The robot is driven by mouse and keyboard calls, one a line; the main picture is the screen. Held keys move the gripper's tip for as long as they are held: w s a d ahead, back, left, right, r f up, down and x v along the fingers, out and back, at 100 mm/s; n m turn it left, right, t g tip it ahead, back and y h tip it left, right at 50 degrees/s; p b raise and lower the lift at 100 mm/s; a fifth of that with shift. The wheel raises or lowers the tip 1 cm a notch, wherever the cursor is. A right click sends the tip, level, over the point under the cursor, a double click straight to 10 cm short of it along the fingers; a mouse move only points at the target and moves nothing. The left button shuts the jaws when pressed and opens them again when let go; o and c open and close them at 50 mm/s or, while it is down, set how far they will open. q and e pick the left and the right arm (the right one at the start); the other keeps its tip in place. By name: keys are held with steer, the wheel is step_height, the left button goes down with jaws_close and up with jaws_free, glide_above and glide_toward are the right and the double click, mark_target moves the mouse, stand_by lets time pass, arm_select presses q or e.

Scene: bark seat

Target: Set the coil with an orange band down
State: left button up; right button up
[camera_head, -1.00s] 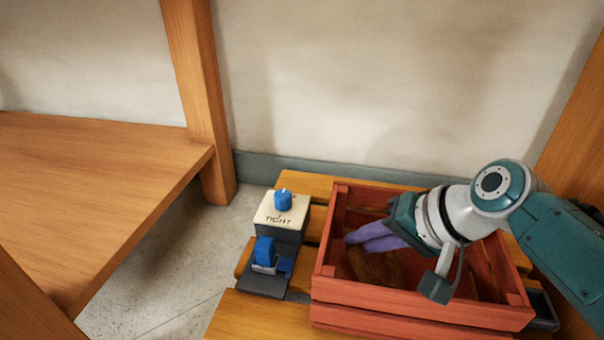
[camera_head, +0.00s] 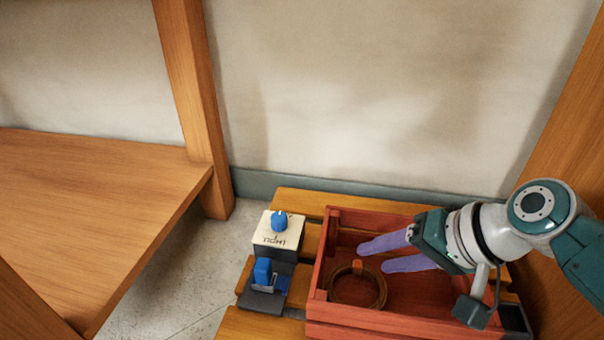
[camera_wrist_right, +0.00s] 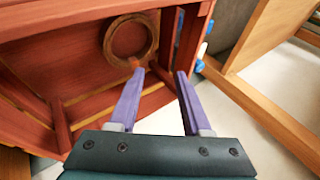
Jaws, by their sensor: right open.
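The brown coil (camera_head: 335,294) with an orange band lies in the left part of the red crate (camera_head: 410,331), on the crate's floor. Its orange band is on its far side in the head view. It also shows in the right wrist view (camera_wrist_right: 109,40), with the band at its lower right edge. My right gripper (camera_head: 372,256) has purple fingers, is open and empty, and is over the crate to the right of the coil, apart from it. In the right wrist view my right gripper (camera_wrist_right: 158,72) points toward the crate wall beside the coil. My left gripper is not in view.
A box with a blue knob and lettering (camera_head: 278,230) and a blue clamp-like device (camera_head: 264,275) stand left of the crate on the slatted wooden seat (camera_head: 245,325). A wooden bench (camera_head: 90,190) is at the left. A pale wall (camera_head: 380,90) closes the back.

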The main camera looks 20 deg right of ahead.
arm_select(q)
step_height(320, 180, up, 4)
steer(key=p, duration=0.2)
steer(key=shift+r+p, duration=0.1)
steer(key=shift+p, duration=0.25)
arm_select(e)
steer(key=s+a+r+n+g+h, duration=0.1)
steer(key=s+a+r+n, duration=0.1)
steer(key=s+r+n, duration=0.3)
steer(key=s+a+r+n+g+h, duration=0.2)
steer(key=s+r+n, duration=0.2)
steer(key=s, duration=1)
step_height(320, 180, up, 3)
steer(key=shift+a+r+n+h, duration=0.2)
steer(key=shift+a+n+h, duration=0.1)
steer(key=shift+n, duration=0.1)
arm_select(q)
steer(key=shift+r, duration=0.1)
arm_select(e)
steer(key=shift+r, duration=0.1)
